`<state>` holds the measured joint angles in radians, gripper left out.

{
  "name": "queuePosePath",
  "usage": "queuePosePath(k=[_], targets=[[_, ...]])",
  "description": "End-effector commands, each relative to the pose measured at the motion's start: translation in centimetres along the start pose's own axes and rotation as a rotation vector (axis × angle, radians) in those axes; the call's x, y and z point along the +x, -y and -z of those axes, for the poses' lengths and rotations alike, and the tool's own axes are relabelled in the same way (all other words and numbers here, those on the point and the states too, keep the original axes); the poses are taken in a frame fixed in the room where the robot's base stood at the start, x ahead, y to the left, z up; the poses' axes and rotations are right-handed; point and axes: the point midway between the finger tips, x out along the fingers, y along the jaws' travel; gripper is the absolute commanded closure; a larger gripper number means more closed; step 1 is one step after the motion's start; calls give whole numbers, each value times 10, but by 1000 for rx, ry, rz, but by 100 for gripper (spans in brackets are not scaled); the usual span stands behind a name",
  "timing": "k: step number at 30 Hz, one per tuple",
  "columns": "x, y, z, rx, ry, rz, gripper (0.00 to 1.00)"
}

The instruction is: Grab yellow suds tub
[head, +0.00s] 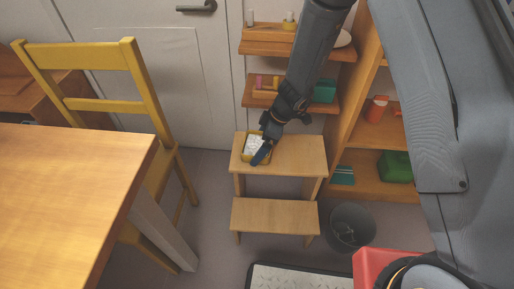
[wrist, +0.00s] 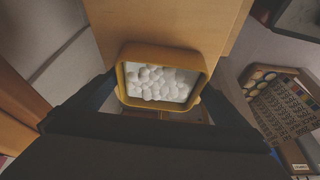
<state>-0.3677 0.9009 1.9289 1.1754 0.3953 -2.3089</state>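The yellow suds tub (head: 246,159) is a small open box with rounded corners and white suds inside. It shows at the left end of the top of a wooden step stool (head: 298,153). My gripper (head: 262,150) reaches down to it from above, and one dark finger crosses its right side. In the wrist view the tub (wrist: 160,105) sits between the two fingers of my gripper (wrist: 160,88), which meet its left and right sides. The far finger is hidden in the head view. I cannot tell whether the tub's base touches the stool.
A wooden table (head: 70,180) and yellow chair (head: 100,85) stand left. Wall shelves (head: 290,95) with small items are close behind my arm. A bookcase (head: 350,110) stands right, with a dark bin (head: 351,228) and a floor mat (head: 300,277) in front.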

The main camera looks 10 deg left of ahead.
Motion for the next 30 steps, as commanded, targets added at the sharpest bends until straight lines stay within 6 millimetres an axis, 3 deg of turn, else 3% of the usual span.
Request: queuePosePath(k=[1, 6, 21, 30], targets=[[0, 0, 0, 0, 0, 0, 8], [0, 0, 0, 0, 0, 0, 37], [-7, 1, 3, 1, 0, 0, 38], [-62, -1, 26, -2, -2, -3, 38]])
